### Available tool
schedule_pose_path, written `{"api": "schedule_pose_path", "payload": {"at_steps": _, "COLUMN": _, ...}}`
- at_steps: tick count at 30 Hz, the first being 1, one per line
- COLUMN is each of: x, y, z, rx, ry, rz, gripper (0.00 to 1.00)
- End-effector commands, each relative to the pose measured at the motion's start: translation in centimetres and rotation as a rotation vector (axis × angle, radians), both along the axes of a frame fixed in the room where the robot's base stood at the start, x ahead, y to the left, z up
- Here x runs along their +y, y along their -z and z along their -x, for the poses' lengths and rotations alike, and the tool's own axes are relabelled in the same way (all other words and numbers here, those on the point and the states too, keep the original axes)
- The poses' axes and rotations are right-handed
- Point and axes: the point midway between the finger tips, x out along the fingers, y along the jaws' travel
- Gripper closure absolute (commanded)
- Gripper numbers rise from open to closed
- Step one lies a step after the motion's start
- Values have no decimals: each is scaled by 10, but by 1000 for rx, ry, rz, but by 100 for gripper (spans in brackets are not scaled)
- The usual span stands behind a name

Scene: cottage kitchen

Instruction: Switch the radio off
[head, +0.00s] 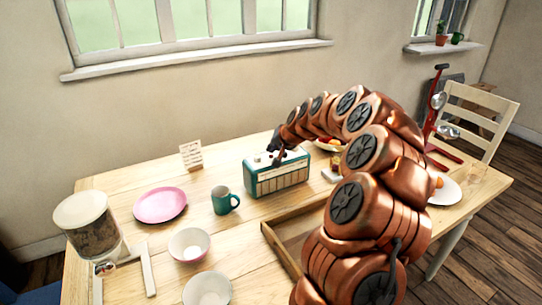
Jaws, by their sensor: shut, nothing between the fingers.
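The radio (277,178) is a teal and cream box standing upright on the wooden table, near the middle, with knobs or buttons along its top. My gripper (279,157) is at the end of my copper arm, which arches in from the lower right. The gripper is shut and empty, with its tip pointing down at the top of the radio. I cannot tell whether it touches the top or hovers just above it. The gripper hides part of the radio's top, and the switch state is too small to read.
A teal mug (222,201), a pink plate (160,205) and bowls (189,244) stand left and in front of the radio. A wooden tray (283,250) lies partly under my arm's view. A small card (191,154) stands behind. A white chair (480,115) is at right.

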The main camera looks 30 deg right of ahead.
Motion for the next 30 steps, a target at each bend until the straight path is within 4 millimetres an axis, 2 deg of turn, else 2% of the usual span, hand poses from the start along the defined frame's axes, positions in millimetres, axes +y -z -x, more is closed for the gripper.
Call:
{"api": "schedule_pose_path", "payload": {"at_steps": 11, "x": 0, "y": -5, "z": 0, "rx": 0, "ry": 0, "rz": 0, "gripper": 100}}
{"api": "schedule_pose_path", "payload": {"at_steps": 30, "x": -1, "y": -57, "z": 0, "rx": -1, "ry": 1, "rz": 1, "gripper": 100}}
